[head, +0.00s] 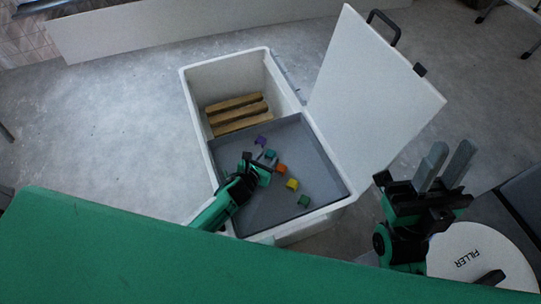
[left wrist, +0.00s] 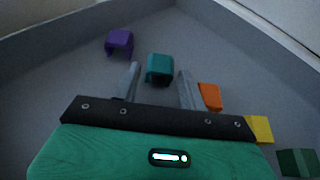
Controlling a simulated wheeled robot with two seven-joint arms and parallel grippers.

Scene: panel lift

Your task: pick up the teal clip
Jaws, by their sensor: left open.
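The teal clip (head: 270,153) lies on the grey tray (head: 235,151) inside the white box, in a slanting row of coloured clips. In the left wrist view the teal clip (left wrist: 160,67) shows between the tips of my left gripper (left wrist: 159,72), with a gap on each side. My left gripper (head: 266,158) is open and empty, reaching down into the tray. I cannot tell how far its tips are above the tray floor. My right gripper (head: 450,163) is raised, open and empty, to the right of the box.
A purple clip (head: 260,140) is beyond the teal one; orange (head: 281,168), yellow (head: 292,184) and green (head: 304,200) clips are nearer. Wooden slats (head: 236,112) lie in the box's far part. The open lid (head: 370,90) stands at the right. A green surface (head: 120,265) fills the foreground.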

